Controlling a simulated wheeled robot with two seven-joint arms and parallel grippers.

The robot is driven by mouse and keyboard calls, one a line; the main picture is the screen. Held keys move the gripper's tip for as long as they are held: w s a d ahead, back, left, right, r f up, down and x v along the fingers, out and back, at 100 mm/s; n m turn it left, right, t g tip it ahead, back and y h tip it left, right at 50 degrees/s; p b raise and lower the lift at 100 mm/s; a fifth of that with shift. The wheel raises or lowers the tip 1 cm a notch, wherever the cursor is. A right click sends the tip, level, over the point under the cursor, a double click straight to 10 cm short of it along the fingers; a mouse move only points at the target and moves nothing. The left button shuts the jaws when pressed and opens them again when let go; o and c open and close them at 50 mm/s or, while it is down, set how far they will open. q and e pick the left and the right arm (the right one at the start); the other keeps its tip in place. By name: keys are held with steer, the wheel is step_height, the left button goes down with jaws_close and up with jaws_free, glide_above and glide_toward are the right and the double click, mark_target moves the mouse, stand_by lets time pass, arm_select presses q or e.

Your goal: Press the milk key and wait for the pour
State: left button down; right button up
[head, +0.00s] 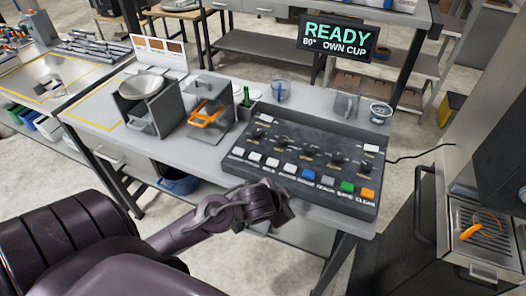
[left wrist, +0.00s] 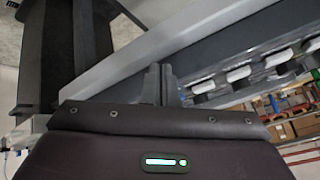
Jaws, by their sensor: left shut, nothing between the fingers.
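A dark control panel (head: 305,160) lies on the grey bench. Its front row has several white keys, then a blue key (head: 308,174), a grey key, a green key (head: 347,187) and an orange key (head: 367,194). The labels are small; I cannot surely read which white key (head: 272,162) is milk. My left gripper (head: 286,207) is at the panel's front edge, below the key row, apart from the keys. In the left wrist view its fingers (left wrist: 160,84) are together and empty, with white keys (left wrist: 238,74) to their right. My right gripper is not in view.
A display (head: 338,38) reads "READY" and "OWN CUP". A clear pitcher (head: 345,104), a white cup (head: 380,112) and a glass (head: 280,91) stand behind the panel. A grey box with an orange part (head: 205,115) is left of it. A metal machine (head: 480,235) stands right.

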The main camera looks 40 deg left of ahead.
arm_select(q)
steer(key=w+a+r+m, duration=0.1)
steer(key=w+r, duration=0.1)
steer(key=w+a+r+m+t+h, duration=0.1)
steer(key=w+a+r, duration=0.1)
steer(key=w, duration=0.1)
steer(key=w+a+r+m+t, duration=0.1)
steer(key=w+r, duration=0.1)
steer(key=shift+w+a+r+m, duration=0.2)
steer(key=shift+a+m, duration=0.1)
steer(key=shift+m, duration=0.1)
step_height(320, 180, up, 6)
steer(key=m+h, duration=0.1)
steer(key=m, duration=0.1)
glide_above(269, 163)
steer(key=shift+r+g+p, duration=0.1)
steer(key=shift+g+p, duration=0.2)
steer(key=shift+p, duration=0.1)
step_height(269, 163, down, 8)
steer(key=b, duration=0.8)
steer(key=shift+d, duration=0.1)
steer(key=shift+f, duration=0.45)
